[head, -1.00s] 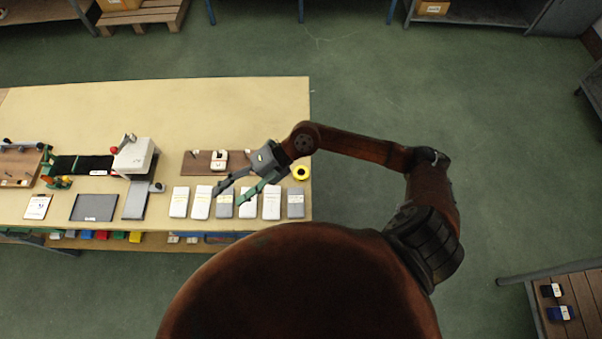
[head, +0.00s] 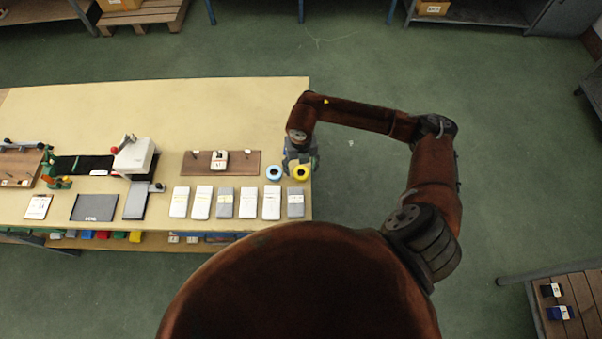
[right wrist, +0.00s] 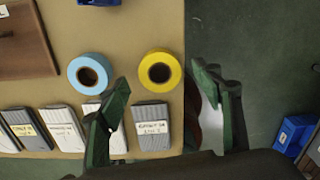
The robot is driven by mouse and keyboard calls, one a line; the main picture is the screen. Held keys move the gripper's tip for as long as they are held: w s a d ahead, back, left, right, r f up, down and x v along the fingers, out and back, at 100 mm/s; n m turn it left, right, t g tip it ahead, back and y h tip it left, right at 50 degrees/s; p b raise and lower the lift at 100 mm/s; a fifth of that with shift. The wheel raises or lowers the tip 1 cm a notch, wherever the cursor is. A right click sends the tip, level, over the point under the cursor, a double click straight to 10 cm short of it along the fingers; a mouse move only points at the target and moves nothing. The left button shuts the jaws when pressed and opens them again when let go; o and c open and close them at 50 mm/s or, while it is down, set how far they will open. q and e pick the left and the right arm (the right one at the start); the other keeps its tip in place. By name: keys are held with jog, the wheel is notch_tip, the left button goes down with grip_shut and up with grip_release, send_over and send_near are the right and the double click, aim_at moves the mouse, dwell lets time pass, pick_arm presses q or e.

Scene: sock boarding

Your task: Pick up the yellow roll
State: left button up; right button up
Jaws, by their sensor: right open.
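The yellow roll (head: 300,172) lies near the right edge of the table, beside a blue roll (head: 274,173). In the right wrist view the yellow roll (right wrist: 160,72) sits beyond my fingertips, between the blue roll (right wrist: 91,73) and the table edge. My right gripper (head: 300,160) is over the table's right end, close to the yellow roll. In the right wrist view its green fingers (right wrist: 168,85) are spread wide with nothing between them. One finger is over the table and the other is past its edge. My left gripper is not in view.
A row of grey and white packs (head: 249,202) lies along the front of the table (head: 220,110). A wooden board (head: 245,163) with a small device is left of the rolls. A white machine (head: 135,157) stands further left. The back of the table is clear.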

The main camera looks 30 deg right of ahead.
aim_at(301, 174)
notch_tip(301, 174, down, 3)
jog(key=shift+r, duration=0.15)
jog(key=c, duration=1.2)
jog(key=shift+r, duration=0.1)
jog(key=shift+c, duration=0.2)
